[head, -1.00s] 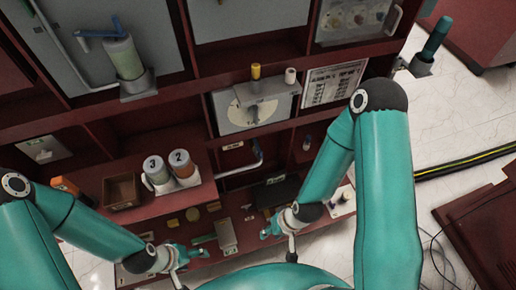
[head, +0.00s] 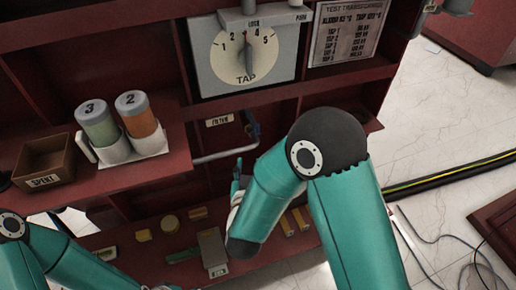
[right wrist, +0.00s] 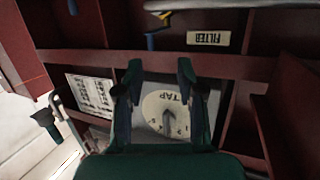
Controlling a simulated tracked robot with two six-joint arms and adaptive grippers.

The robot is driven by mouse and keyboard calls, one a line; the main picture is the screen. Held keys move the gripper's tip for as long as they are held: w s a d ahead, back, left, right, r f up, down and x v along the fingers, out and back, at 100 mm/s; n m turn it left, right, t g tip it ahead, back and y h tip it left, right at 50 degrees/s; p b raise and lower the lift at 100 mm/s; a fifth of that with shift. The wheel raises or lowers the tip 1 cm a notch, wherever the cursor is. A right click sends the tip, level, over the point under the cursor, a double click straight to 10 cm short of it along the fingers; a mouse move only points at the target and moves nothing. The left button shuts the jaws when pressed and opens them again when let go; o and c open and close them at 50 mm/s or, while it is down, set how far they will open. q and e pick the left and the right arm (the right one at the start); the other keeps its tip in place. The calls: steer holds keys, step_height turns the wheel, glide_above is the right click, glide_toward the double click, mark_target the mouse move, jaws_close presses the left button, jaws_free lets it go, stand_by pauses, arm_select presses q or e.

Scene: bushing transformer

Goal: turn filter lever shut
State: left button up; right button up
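The filter lever (head: 252,127) is a small blue piece beside the white FILTER label (head: 219,120), at the pipe below the tap dial in the head view. In the right wrist view a blue valve part with a yellow piece (right wrist: 156,28) shows near the top, left of the FILTER label (right wrist: 207,38). My right gripper (right wrist: 160,72) is open and empty, apart from the valve. In the head view one teal finger (head: 237,172) shows below the pipe; my forearm hides the rest. My left arm is at lower left, its fingers out of frame.
The tap dial box (head: 247,50) is above the pipe (head: 225,154). Two numbered canisters (head: 118,122) and a SPENT bin (head: 44,163) stand on the left shelf. Red cabinet walls and shelf edges surround the opening. Small blocks lie on the low shelf.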

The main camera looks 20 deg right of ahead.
mark_target(257, 127)
arm_select(q)
step_height(257, 127, down, 9)
steer(key=b, duration=0.6)
steer(key=shift+b, duration=0.3)
arm_select(e)
steer(key=w+d+h, duration=0.1)
steer(key=w+d, duration=0.1)
steer(key=w, duration=0.2)
steer(key=w+d+t, duration=0.1)
steer(key=w+d, duration=0.1)
steer(key=w, duration=0.3)
steer(key=w+d+m+h, duration=0.1)
steer(key=w+d, duration=0.1)
steer(key=w, duration=0.3)
steer(key=shift+d+r+t+h, duration=0.2)
steer(key=shift+d+t+h, duration=0.1)
steer(key=shift+d, duration=0.1)
arm_select(q)
steer(key=shift+r, duration=0.1)
arm_select(e)
jaws_close()
